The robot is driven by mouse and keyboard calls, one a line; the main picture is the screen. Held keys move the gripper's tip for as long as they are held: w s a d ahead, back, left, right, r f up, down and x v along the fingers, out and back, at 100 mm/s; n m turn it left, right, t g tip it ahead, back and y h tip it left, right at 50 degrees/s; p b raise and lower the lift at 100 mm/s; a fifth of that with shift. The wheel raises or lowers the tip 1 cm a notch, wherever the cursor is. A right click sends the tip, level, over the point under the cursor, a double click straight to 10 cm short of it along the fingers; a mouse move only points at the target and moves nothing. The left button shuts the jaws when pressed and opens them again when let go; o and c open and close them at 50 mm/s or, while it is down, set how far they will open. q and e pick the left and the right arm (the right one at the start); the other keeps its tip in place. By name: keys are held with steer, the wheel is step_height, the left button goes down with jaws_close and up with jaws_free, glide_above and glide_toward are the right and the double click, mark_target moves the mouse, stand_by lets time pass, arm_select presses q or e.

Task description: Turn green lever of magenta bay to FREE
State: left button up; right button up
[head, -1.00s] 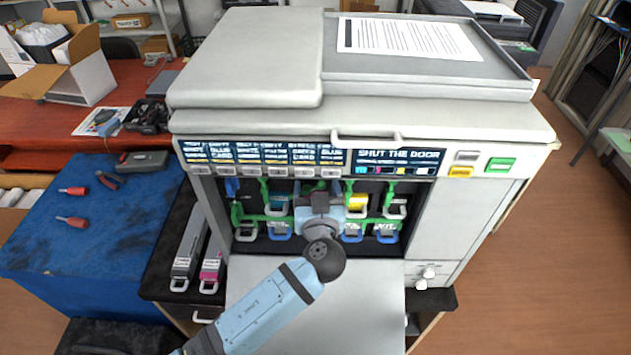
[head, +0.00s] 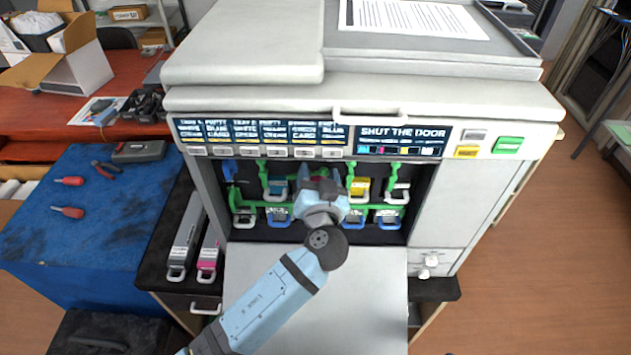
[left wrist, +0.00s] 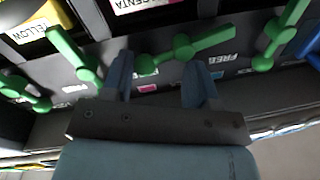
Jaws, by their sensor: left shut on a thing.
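The magenta bay's green lever (left wrist: 212,40) shows in the left wrist view under a partly cut-off magenta label (left wrist: 142,5). My left gripper (left wrist: 158,66) is shut on this lever, with one blue finger on each side of its left part. The lever's long arm slants up to the right, just above a "FREE" mark (left wrist: 218,59). A small magenta patch (left wrist: 147,88) lies between the fingers. In the head view my left gripper (head: 321,180) reaches into the printer's open front and hides the lever. My right gripper is out of view.
Other green levers sit close on both sides, one by the yellow bay (left wrist: 72,52) and one at right (left wrist: 278,38). The printer's lowered front door (head: 370,290) lies below my arm. Grey and magenta cartridges (head: 209,255) lie on the dark stand at left.

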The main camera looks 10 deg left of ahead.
arm_select(q)
steer(key=shift+d+f+m, duration=0.2)
steer(key=shift+f+m, duration=0.05)
steer(key=shift+m, duration=0.25)
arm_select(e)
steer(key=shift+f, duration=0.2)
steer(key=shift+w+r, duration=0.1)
arm_select(q)
steer(key=o, duration=0.7)
steer(key=shift+o, duration=0.5)
steer(key=shift+w+d, duration=0.1)
steer(key=shift+d, duration=0.05)
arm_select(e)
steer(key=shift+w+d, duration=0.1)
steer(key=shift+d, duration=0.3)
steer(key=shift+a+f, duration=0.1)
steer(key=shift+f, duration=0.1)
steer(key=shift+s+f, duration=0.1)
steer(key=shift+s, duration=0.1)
